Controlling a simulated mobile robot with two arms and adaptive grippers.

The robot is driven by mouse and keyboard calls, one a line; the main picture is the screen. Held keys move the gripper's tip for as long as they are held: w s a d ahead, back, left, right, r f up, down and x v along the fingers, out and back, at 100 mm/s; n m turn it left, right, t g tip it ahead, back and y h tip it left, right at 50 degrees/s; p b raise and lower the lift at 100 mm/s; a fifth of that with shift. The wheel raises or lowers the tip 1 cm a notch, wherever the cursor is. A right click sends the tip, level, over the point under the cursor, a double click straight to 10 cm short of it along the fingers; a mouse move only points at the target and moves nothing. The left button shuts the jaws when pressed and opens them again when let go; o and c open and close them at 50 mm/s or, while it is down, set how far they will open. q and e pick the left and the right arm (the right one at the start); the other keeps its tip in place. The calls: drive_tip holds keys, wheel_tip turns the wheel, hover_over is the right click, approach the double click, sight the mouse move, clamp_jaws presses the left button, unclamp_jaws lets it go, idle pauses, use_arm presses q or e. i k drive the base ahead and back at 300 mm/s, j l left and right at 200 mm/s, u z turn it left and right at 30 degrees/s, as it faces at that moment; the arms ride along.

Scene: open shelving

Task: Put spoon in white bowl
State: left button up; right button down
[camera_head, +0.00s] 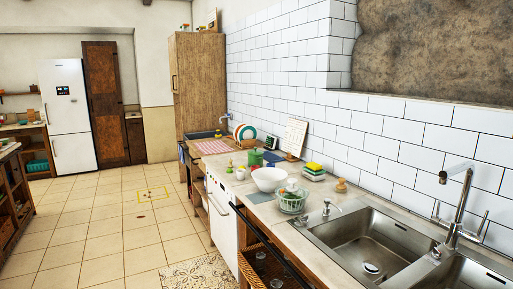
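The white bowl (269,180) stands upright on the kitchen counter, near the middle of the view. Its inside is too small to make out. I cannot pick out a spoon among the small things around it. Neither of my grippers is in view.
A greenish see-through bowl (292,203) stands just right of the white bowl. Sponges (314,171), a green pot (255,158) and a leaning white board (294,136) are close behind. A steel sink (375,245) with a tall tap (458,205) fills the right. The tiled floor (110,235) at left is mostly clear.

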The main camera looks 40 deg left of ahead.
sight(271, 189)
drive_tip(key=i+j, duration=0.1)
drive_tip(key=j, duration=0.25)
drive_tip(key=i+j+u, duration=0.1)
drive_tip(key=j, duration=0.3)
drive_tip(key=i+j, duration=0.15)
drive_tip(key=j, duration=0.2)
drive_tip(key=i+j, duration=0.1)
drive_tip(key=j, duration=0.3)
drive_tip(key=i+j+u, duration=0.1)
drive_tip(key=j, duration=0.25)
drive_tip(key=i+j, duration=0.2)
drive_tip(key=j, duration=0.15)
drive_tip(key=i+j+u, duration=0.1)
drive_tip(key=j, duration=0.25)
